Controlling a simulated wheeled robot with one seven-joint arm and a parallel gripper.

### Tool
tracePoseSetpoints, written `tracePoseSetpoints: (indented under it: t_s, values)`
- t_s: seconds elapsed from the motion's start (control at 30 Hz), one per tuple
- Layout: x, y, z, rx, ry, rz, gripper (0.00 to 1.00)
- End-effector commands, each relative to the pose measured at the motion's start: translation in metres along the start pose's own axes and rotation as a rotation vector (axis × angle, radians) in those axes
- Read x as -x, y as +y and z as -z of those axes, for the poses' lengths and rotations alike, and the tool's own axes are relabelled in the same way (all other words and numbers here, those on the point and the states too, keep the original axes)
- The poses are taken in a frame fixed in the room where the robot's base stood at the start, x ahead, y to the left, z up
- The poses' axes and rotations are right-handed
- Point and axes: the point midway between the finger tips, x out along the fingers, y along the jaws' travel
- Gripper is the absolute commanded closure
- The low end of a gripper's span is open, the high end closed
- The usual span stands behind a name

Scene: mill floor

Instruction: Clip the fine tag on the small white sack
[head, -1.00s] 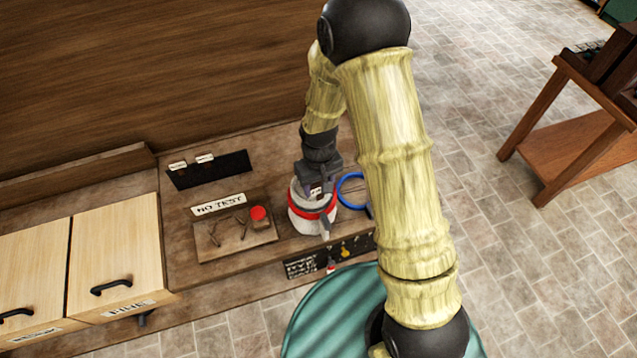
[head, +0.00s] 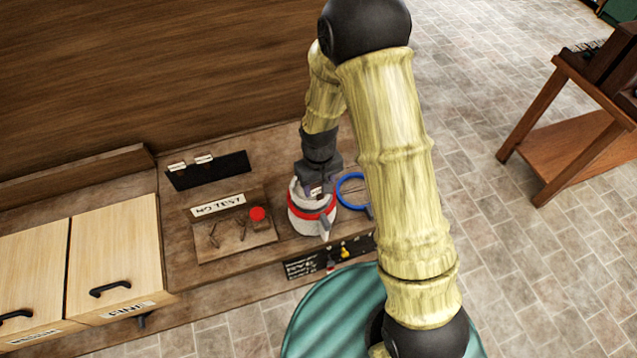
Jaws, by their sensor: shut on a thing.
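The small white sack (head: 303,222) stands on the wooden bench, with a red band around it. My gripper (head: 316,190) points down at the top of the sack. It is shut on a small pale tag (head: 316,191) that shows between its fingers, at the sack's upper part. The tag's lettering is too small to read. I cannot tell whether the tag touches the sack. Two more pale tags (head: 204,159) sit on a black rack (head: 208,170) at the back of the bench.
A board marked "NO TEST" (head: 218,204) with a red knob (head: 257,213) lies left of the sack. A blue ring (head: 341,185) is close on its right. Wooden bins (head: 112,250) stand at the left. A dark sign (head: 302,265) hangs on the bench front.

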Motion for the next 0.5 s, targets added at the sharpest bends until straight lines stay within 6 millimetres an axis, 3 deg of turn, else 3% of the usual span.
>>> tracePoseSetpoints:
  t_s: [0.5]
  values:
    - [-0.012,0.002,0.000,-0.005,0.000,0.000,0.71]
